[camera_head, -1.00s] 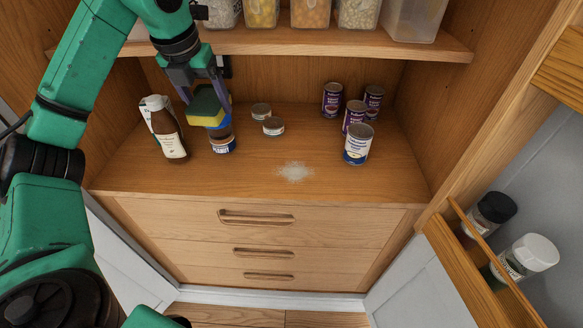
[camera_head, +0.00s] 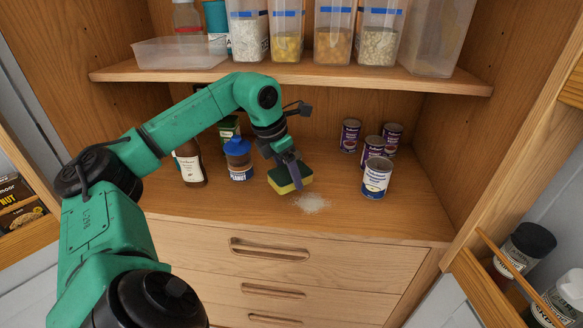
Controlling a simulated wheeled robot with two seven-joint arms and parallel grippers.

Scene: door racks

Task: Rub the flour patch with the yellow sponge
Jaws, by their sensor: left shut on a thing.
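The white flour patch (camera_head: 312,203) lies on the wooden counter inside the cupboard, near its front edge. The yellow sponge (camera_head: 291,180) has a dark green side and a yellow side. My left gripper (camera_head: 289,170) is shut on it and holds it tilted just behind and left of the flour patch. Whether the sponge touches the counter I cannot tell. My right gripper is not in view.
A peanut jar (camera_head: 239,160) and a brown bottle (camera_head: 189,164) stand left of the sponge. A blue-and-white can (camera_head: 377,178) and several purple cans (camera_head: 372,149) stand at right. A shelf (camera_head: 300,75) with containers hangs above.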

